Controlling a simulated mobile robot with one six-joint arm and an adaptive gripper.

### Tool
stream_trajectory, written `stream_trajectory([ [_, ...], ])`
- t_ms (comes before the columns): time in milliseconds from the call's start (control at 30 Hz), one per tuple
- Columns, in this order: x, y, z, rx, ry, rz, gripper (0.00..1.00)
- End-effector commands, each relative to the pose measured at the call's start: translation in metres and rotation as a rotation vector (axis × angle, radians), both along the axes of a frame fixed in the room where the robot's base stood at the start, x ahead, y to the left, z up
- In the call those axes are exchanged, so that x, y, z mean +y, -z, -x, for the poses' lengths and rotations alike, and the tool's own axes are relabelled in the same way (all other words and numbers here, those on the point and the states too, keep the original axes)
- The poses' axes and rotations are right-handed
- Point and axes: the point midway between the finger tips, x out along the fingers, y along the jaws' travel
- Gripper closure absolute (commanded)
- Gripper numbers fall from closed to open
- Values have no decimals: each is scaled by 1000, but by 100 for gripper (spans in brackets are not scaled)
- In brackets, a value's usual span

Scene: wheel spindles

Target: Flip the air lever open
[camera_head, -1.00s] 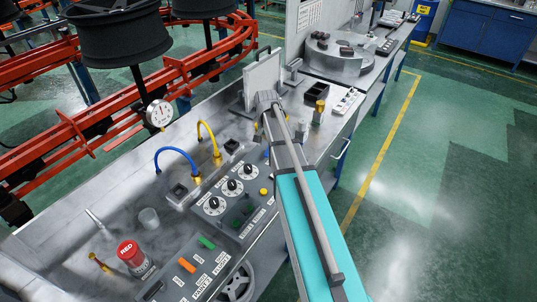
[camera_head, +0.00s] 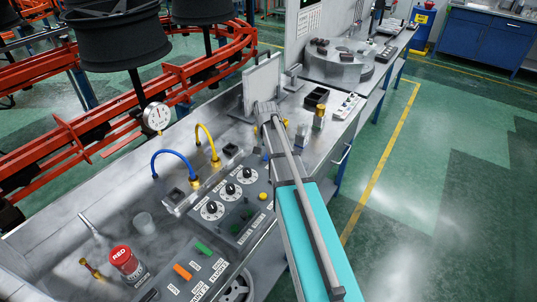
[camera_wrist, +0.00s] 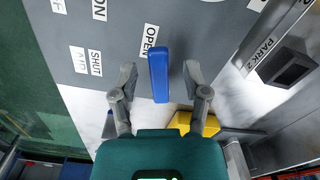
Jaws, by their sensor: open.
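The air lever is a blue bar (camera_wrist: 159,75) on a grey panel (camera_wrist: 110,45) in the wrist view. It stands beside an OPEN label (camera_wrist: 149,40), with SHUT (camera_wrist: 95,63) and AIR (camera_wrist: 78,60) labels to the left. My gripper (camera_wrist: 160,76) is open, with one finger on each side of the blue lever. A gap shows between each finger and the lever. In the head view my gripper (camera_head: 266,112) is over the bench by the upright grey plate, and the arm hides most of the lever there.
A yellow block (camera_wrist: 195,123) and a PARK 2 label (camera_wrist: 262,50) are close by in the wrist view. The head view shows a knob panel (camera_head: 228,192), blue (camera_head: 172,153) and yellow (camera_head: 208,138) hoses, and a red-capped can (camera_head: 122,258). Free floor lies right.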

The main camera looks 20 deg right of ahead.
Motion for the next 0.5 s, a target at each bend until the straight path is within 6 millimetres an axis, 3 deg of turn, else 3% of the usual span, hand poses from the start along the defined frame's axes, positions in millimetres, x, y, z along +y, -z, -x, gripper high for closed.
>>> stream_trajectory([
  [33,0,0,0,0,0,0,44],
  [333,1,0,0,0,-1,0,99],
  [500,1,0,0,-1,-1,-1,100],
])
